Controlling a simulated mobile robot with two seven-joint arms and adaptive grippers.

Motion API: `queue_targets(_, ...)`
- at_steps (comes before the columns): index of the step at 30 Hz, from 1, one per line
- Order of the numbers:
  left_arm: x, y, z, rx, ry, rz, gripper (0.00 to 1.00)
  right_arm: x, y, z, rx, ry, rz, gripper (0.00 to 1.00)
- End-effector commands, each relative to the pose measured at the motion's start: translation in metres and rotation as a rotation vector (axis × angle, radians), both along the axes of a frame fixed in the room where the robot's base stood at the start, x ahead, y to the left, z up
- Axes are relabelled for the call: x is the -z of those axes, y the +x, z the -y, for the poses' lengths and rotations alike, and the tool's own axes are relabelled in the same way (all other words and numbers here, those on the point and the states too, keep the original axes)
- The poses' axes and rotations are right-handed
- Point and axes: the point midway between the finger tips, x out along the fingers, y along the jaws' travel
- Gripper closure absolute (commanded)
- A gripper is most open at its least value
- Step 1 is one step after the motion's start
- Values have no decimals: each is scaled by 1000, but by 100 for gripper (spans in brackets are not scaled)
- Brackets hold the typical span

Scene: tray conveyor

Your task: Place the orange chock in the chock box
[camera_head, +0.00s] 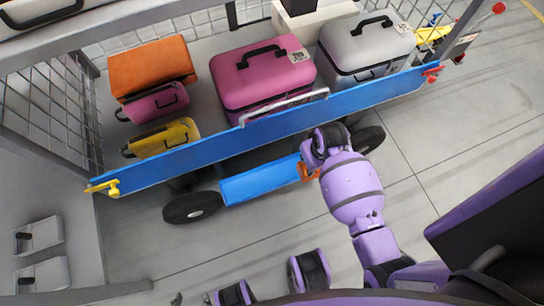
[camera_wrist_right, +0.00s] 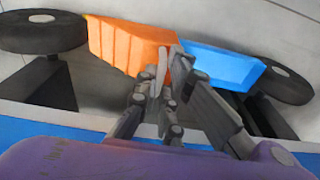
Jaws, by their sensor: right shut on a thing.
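The orange chock (camera_wrist_right: 125,42) lies at the tips of my right gripper (camera_wrist_right: 168,62), which is shut on it. In the head view only a small orange piece of the chock (camera_head: 308,172) shows beside my right wrist, which hides the fingers. The blue chock box (camera_head: 262,182) hangs low on the cart's side between two black wheels. It also shows in the wrist view (camera_wrist_right: 222,64), right beside the chock. I cannot tell whether the chock is inside the box or only against its end. My left gripper is not in view.
A luggage cart with a blue side rail (camera_head: 220,138) stands just above the box. It carries several cases, among them a pink one (camera_head: 265,80) and a grey one (camera_head: 365,45). Black wheels (camera_head: 192,207) flank the box. The grey floor in front is clear.

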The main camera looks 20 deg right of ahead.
Motion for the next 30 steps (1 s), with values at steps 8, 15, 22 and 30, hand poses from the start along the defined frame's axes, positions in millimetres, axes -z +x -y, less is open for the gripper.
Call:
queue_targets(8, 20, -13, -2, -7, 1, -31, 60, 26, 33, -46, -2, 3, 2, 100)
queue_targets(15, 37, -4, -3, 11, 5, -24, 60, 61, 52, -73, -1, 1, -2, 100)
queue_targets(22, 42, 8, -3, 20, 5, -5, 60, 78, 62, -86, 0, -1, 1, 100)
queue_targets(30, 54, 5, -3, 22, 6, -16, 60, 101, 66, -93, 0, 0, -2, 100)
